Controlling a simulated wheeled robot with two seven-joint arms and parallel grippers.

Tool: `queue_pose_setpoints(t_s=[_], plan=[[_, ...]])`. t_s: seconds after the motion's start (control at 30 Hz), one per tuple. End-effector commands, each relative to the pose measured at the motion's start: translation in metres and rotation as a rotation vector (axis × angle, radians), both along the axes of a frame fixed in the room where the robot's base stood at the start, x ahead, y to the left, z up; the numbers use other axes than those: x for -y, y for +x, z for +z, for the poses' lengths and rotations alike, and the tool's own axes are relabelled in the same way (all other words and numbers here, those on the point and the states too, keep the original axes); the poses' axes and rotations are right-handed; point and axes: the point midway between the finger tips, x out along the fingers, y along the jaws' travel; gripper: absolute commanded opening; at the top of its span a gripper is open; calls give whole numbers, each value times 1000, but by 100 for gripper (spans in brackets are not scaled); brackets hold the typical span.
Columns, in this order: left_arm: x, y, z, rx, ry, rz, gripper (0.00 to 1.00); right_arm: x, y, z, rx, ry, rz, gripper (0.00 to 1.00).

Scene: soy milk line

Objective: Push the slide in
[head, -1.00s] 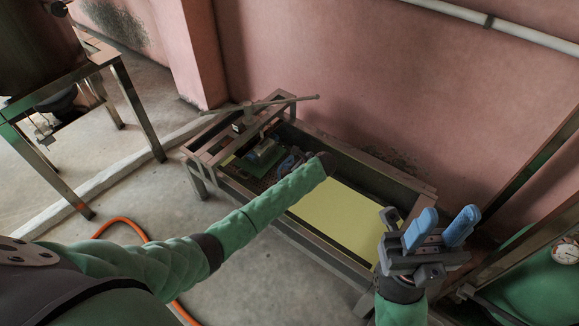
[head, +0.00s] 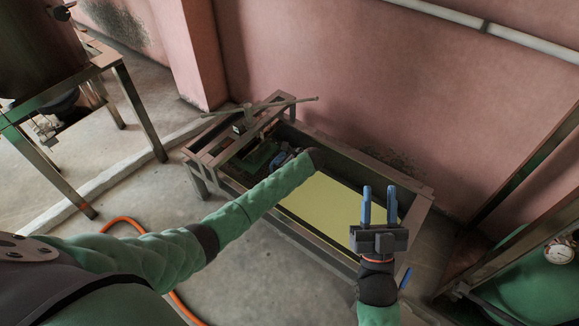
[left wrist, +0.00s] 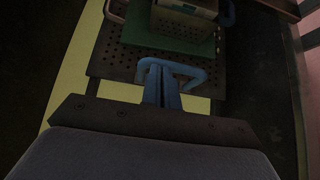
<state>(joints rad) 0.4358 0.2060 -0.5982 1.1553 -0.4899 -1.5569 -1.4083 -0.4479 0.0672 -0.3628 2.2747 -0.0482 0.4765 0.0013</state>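The slide, a dark perforated tray (left wrist: 110,62) with a green board (left wrist: 168,40) and a pale boxy part (left wrist: 185,10) on it, shows in the left wrist view. Its blue-grey loop handle (left wrist: 190,72) faces my left gripper (left wrist: 160,66). The two blue fingers are close together, shut, with their tips at the handle's crossbar. I cannot tell whether they press on it. In the head view my left gripper is mostly hidden by my arm. The green board (head: 258,157) shows there near the frame's left end. My right gripper (head: 379,188) is open and empty, fingers upward, above the frame's right end.
The slide sits in a long metal frame (head: 408,205) with a yellow-green floor (head: 330,208), by a pink wall (head: 340,70). A crossbar lever (head: 270,105) tops its left end. An orange hose (head: 125,220) lies on the floor. A metal stand (head: 135,110) is at left.

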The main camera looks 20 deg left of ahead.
Motion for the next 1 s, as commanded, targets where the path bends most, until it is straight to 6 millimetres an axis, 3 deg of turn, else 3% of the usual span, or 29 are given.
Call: queue_pose_setpoints(t_s=[0.5,1.0], plan=[[-2,-1,6,2,8,6,0,-2,4,-8,-34,-8,3,36],[34,-12,30,1,2,-1,0,-12,25,-110,-365,-89,21,36]])
